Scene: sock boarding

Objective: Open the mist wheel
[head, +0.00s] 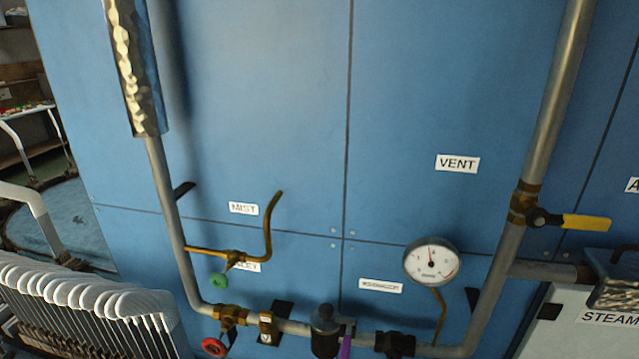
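A small green handwheel (219,280) sits on a brass valve (234,259) at lower left, below the white MIST label (243,208). The valve is on a thin brass branch that leaves the grey pipe and bends upward at its right end. A red handwheel (214,347) sits lower, on another brass valve (230,317) near the pipe's bend. How far either wheel is turned cannot be told. Neither of my grippers is in view.
A gauge (431,261) and a yellow lever (586,222) near the VENT label (457,163) are at right. A purple handle (346,347) is at bottom centre. A row of white rounded forms (90,298) stands at lower left. The blue wall panel above is mostly clear.

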